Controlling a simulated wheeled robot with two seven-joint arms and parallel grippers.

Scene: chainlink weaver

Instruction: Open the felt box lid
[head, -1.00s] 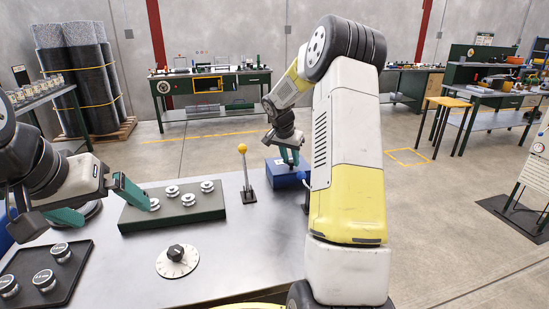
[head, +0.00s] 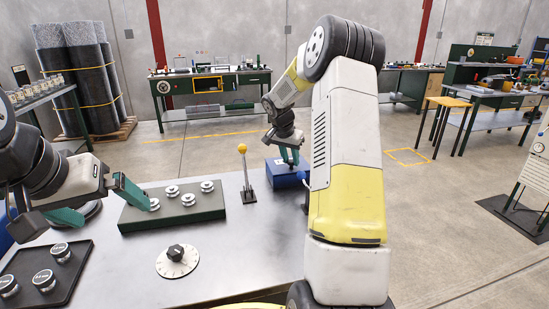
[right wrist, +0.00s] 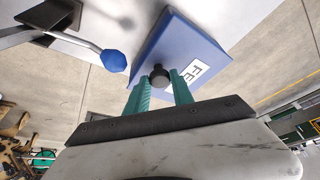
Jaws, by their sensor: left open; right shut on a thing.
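The blue felt box (head: 283,178) stands at the right part of the steel bench, partly hidden by my right gripper and arm. In the right wrist view its blue surface (right wrist: 182,45) carries a white label, partly hidden, with "FE" readable. My right gripper (head: 289,156) is over the box. In the right wrist view its teal fingers (right wrist: 160,82) are shut on a dark round knob (right wrist: 159,74) at the box. I cannot tell whether the lid is raised. My left gripper (head: 117,210) is open and empty at the left, beside the green block, away from the box.
A yellow-topped lever (head: 247,175) stands left of the box. A blue-tipped bent rod (right wrist: 112,61) is beside the box in the right wrist view. The green block (head: 190,215) holds several metal knobs. A dial (head: 177,261) and a black tray (head: 75,276) lie nearer me. Bare bench lies between.

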